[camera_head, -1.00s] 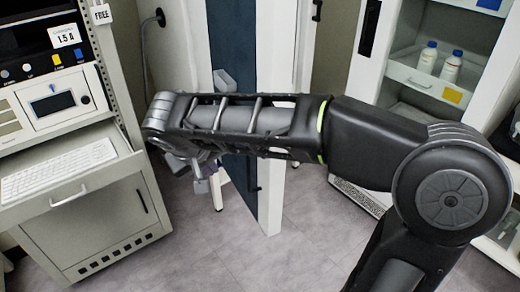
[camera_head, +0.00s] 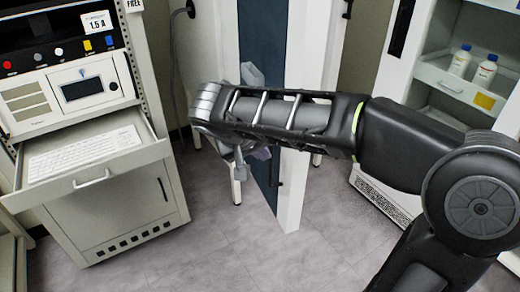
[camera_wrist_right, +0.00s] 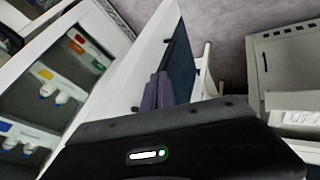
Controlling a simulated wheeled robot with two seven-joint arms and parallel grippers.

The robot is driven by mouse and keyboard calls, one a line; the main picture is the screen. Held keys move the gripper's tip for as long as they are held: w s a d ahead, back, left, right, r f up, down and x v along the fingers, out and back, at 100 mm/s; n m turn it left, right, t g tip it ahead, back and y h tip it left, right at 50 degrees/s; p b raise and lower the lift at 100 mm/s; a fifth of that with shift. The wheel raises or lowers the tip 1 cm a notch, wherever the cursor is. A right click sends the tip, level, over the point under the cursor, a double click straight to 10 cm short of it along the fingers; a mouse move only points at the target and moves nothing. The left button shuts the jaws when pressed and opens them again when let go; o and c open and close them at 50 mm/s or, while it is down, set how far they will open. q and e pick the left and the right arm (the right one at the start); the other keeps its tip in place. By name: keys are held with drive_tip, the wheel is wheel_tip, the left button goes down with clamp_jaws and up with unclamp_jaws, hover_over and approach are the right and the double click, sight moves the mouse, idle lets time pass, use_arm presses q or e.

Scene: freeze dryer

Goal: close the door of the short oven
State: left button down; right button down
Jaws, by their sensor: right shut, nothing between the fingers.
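The door (camera_head: 309,130) stands open and upright in the middle of the head view, seen nearly edge-on, with a white frame and a dark blue panel. It also shows in the right wrist view (camera_wrist_right: 152,52), with its dark panel facing right. My right gripper (camera_head: 256,155) hangs beneath my forearm, in front of the blue panel in the head view; the forearm partly hides it. In the wrist view its purple-grey fingers (camera_wrist_right: 157,92) are shut and empty, close to the panel. Whether they touch it I cannot tell. My left gripper is not in view.
A grey console with a pull-out keyboard tray (camera_head: 155,152) stands at the left. An open white cabinet (camera_head: 388,75) with two white bottles (camera_head: 473,66) stands at the right. The grey floor (camera_head: 225,245) between console and door is clear. A cable hangs on the back wall.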

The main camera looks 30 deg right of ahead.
sight(289, 159)
drive_tip(key=d+f, duration=0.1)
drive_tip(key=d, duration=0.1)
drive_tip(key=d+f, duration=0.1)
drive_tip(key=d, duration=0.1)
drive_tip(key=d+f+p, duration=0.1)
drive_tip(key=d+f, duration=0.1)
drive_tip(key=shift+w+d+f, duration=0.1)
drive_tip(key=shift+w+d, duration=0.25)
drive_tip(key=shift+d, duration=0.05)
drive_tip(key=shift+d, duration=0.1)
